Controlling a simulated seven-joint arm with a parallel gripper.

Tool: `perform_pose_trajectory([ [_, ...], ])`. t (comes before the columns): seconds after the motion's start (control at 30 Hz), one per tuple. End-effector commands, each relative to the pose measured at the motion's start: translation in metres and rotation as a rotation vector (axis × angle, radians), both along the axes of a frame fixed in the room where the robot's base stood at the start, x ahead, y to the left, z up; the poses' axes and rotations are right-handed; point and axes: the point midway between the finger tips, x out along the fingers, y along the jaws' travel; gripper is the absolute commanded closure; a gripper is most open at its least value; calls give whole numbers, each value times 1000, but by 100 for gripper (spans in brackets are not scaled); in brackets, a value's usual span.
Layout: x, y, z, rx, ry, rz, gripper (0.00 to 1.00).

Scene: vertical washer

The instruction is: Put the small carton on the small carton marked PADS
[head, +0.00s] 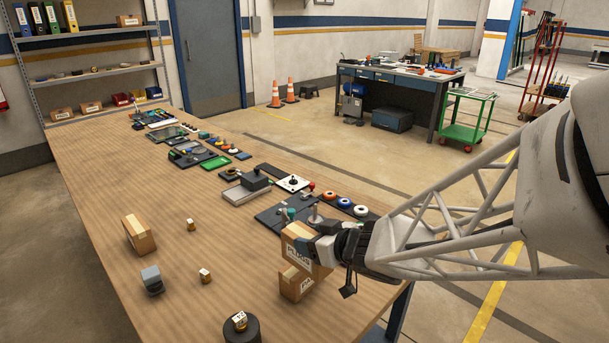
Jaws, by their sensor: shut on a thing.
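My gripper (318,250) is shut on a small brown carton (291,239) with a white label whose lettering is partly covered. It holds this carton directly above another small carton (293,285), which stands on the wooden table. The gripper's fingers partly cover the held carton's right side.
A third carton (139,234) stands on the table (100,190) at left. A grey block (152,281), two small brass-and-white pieces (205,276) and a black round stand (241,330) are nearer. Trays and parts (245,190) line the far edge. The table's middle is clear.

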Motion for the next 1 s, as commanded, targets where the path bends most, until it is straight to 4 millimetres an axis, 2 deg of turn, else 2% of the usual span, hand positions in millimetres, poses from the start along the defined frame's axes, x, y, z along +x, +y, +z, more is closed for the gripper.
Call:
perform_pose_trajectory([
  [0.2, 31, 9, -3, 1, 1, 0, 68],
  [0.33, 41, 12, -4, 1, 1, 0, 68],
  [0.8, 45, 13, -5, 0, 0, -1, 68],
  [1.0, 45, 13, -22, 0, 3, -1, 68],
])
